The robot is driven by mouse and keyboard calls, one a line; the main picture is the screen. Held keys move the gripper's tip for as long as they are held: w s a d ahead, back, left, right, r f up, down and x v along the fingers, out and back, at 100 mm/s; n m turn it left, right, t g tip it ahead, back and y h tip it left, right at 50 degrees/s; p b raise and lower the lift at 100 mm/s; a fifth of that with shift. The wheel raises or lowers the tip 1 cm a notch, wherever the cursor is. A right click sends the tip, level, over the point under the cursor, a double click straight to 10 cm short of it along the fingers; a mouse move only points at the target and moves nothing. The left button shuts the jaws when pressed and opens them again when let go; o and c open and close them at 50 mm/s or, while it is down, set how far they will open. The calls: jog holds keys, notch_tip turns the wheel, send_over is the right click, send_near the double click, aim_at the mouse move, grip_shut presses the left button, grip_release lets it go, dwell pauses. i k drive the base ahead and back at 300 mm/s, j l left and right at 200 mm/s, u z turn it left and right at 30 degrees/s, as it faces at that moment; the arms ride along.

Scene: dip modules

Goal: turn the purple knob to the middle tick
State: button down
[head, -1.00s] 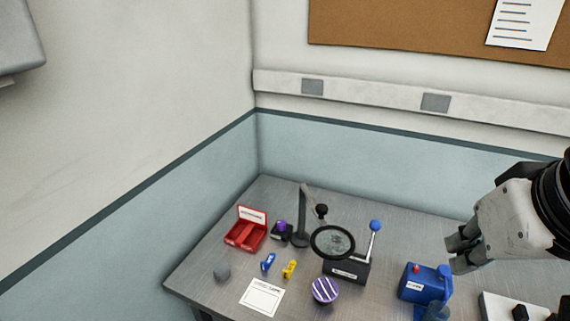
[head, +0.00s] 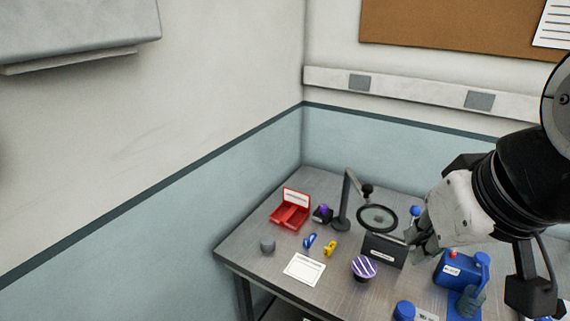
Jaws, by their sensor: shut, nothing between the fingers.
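The purple knob (head: 324,208) sits on a small black box (head: 322,217) at the back of the table, between the red tray and the magnifier stand. It is small here, and I cannot make out its ticks or where it points. My gripper (head: 416,243) is shut and empty. In the picture it is well to the right of the knob, over the black lever box (head: 383,250), hiding part of the lever below its blue ball (head: 415,211).
A magnifier (head: 377,218) on a grey stand rises between the knob and my gripper. A red tray (head: 290,215), a grey lump (head: 267,244), blue and yellow clips, a white card (head: 304,269), a purple-striped round thing (head: 363,267) and a blue box (head: 455,268) share the table.

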aim_at(323, 209)
jog(key=i+j+u, duration=0.25)
jog(key=u, duration=0.3)
jog(key=i+j+z, duration=0.1)
jog(key=i+z, duration=0.2)
jog(key=i+j+z, duration=0.25)
jog(key=i+l, duration=0.05)
